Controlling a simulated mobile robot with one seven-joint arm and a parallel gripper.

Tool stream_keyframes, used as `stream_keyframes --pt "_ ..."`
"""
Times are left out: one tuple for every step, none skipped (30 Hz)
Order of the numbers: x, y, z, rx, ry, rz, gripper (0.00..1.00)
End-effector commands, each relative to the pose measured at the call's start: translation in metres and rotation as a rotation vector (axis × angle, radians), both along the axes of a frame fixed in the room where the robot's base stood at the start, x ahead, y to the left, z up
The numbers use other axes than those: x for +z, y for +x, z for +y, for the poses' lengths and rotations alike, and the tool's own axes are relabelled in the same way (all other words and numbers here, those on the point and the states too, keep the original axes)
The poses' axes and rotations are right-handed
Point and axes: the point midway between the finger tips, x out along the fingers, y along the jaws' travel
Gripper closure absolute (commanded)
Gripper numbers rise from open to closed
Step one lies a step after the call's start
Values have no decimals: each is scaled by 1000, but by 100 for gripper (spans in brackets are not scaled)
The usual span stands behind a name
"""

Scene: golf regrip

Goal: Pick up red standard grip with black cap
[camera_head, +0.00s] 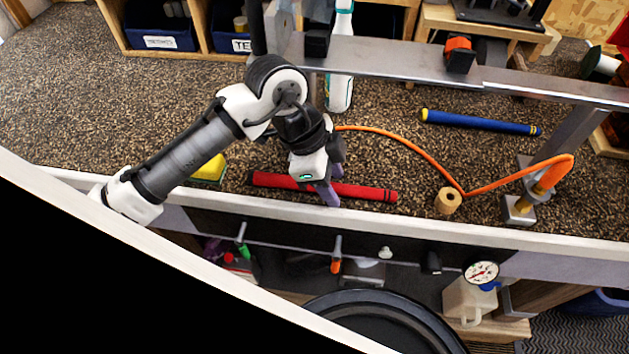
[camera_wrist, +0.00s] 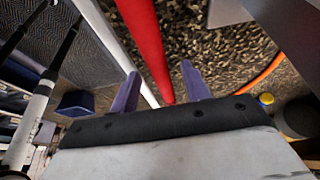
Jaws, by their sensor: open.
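The red grip (camera_head: 365,192) lies on the speckled bench top near its front edge, running left to right. It has a dark cap at its left end and dark bands near its right end. My gripper (camera_head: 329,190) is over its middle and hides part of it. In the wrist view the red grip (camera_wrist: 148,45) runs between the two purple fingers of my gripper (camera_wrist: 160,90). The fingers are open, with a gap on both sides of the grip. I cannot tell how far above the bench the fingertips are.
A blue grip with a yellow cap (camera_head: 480,122) lies behind to the right. An orange hose (camera_head: 415,150) curves across the bench to a clamp stand. A tape roll (camera_head: 448,201), a yellow sponge (camera_head: 209,168) and a spray bottle (camera_head: 340,85) stand nearby. A metal rail (camera_head: 400,62) spans the back.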

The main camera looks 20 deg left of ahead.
Motion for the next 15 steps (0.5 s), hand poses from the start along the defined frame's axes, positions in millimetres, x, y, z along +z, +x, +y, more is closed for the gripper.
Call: stream_keyframes --pt "-1 0 0 0 0 0 53" --pt "-1 0 0 0 0 -1 53" --pt "-2 0 0 0 0 -1 53" --pt "-1 0 0 0 0 -1 53" --pt "-1 0 0 0 0 -1 53" --pt "-1 0 0 0 0 -1 53" --pt "-1 0 0 0 0 -1 56" --pt "-1 0 0 0 0 -1 60" --pt "-1 0 0 0 0 -1 65" --pt "-1 0 0 0 0 -1 69" --pt "-1 0 0 0 0 -1 73" --pt "-1 0 0 0 0 -1 78" --pt "-1 0 0 0 0 -1 82" --pt "-1 0 0 0 0 -1 86" --pt "-1 0 0 0 0 -1 91"
